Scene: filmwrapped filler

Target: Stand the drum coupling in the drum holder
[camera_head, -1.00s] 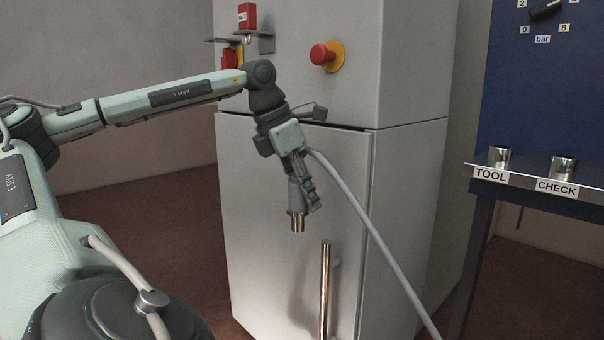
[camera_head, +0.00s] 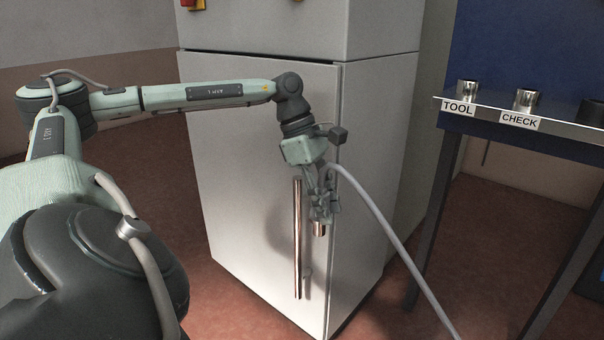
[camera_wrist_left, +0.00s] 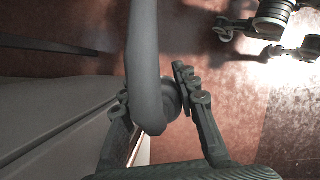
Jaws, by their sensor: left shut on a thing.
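My left gripper (camera_head: 321,208) is shut on a coupling with a shiny metal end (camera_head: 319,229) pointing down. A grey hose (camera_head: 372,205) runs from the coupling towards the floor. In the left wrist view, the hose (camera_wrist_left: 146,65) passes between the fingers (camera_wrist_left: 158,98) and hides much of the coupling. The gripper hangs in front of the cabinet, beside its door handle, well left of and below the shelf. Metal cup holders labelled TOOL (camera_head: 467,91) and CHECK (camera_head: 526,100) stand on the shelf. A darker holder (camera_head: 591,113) is cut off at the right edge; no label shows.
The grey cabinet (camera_head: 255,130) with a vertical bar handle (camera_head: 297,238) stands close behind the gripper. The shelf (camera_head: 560,127) has a metal front edge and dark legs (camera_head: 432,220). Open red-brown floor lies between cabinet and shelf.

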